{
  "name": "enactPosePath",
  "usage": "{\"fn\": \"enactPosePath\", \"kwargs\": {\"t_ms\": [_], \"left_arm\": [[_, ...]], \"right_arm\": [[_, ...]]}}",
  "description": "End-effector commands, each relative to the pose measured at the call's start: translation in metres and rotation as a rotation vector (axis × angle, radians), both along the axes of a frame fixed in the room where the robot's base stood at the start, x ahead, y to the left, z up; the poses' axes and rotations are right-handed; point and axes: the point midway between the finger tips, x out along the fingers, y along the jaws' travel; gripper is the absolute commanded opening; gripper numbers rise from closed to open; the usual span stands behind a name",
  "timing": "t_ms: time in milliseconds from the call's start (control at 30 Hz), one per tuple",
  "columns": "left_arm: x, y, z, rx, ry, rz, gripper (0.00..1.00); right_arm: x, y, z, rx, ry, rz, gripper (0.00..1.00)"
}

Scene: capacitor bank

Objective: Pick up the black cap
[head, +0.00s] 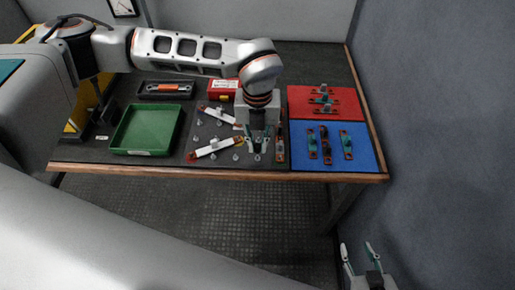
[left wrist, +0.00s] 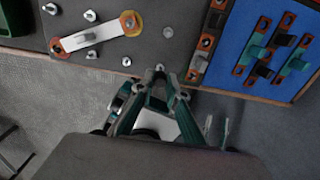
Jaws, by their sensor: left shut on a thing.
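My left gripper (head: 258,147) is low over the front edge of the table, right of the white bars. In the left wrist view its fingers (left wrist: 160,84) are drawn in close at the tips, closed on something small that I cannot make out. Dark blocks that could be the black cap sit on an orange strip on the blue mat; one black block (head: 325,146) also shows in the left wrist view (left wrist: 262,71). Which one is the cap I cannot tell. My right gripper (head: 356,246) is open and empty, below and right of the table.
A blue mat (head: 367,160) and red mat (head: 356,97) with strips lie on the table's right. A green tray (head: 117,142) and a red box (head: 215,85) stand further left. White bars (head: 212,148) and several metal studs lie around my left gripper.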

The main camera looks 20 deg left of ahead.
Motion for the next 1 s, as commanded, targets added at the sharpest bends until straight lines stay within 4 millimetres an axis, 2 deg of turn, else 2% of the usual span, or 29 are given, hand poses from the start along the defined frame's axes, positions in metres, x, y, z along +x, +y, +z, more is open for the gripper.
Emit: {"fn": "enactPosePath", "kwargs": {"t_ms": [33, 300, 500, 700, 1000], "left_arm": [[0.002, 0.0, 0.015, -0.001, -0.007, -0.001, 0.06], [0.001, 0.0, 0.09, -0.001, -0.007, -0.001, 0.06], [0.001, 0.0, 0.133, 0.0, -0.005, 0.0, 0.06], [0.001, 0.0, 0.157, 0.0, -0.003, -0.001, 0.06], [0.0, 0.0, 0.164, -0.001, -0.001, -0.001, 0.06]], "right_arm": [[0.0, 0.0, 0.002, 0.001, -0.001, 0.0, 0.4], [0.0, 0.001, 0.004, 0.006, 0.0, 0.0, 0.4], [-0.001, 0.002, 0.004, 0.008, 0.003, 0.0, 0.4], [-0.003, 0.002, 0.003, 0.008, 0.007, 0.0, 0.4], [-0.004, 0.002, 0.002, 0.008, 0.008, 0.0, 0.4]]}}
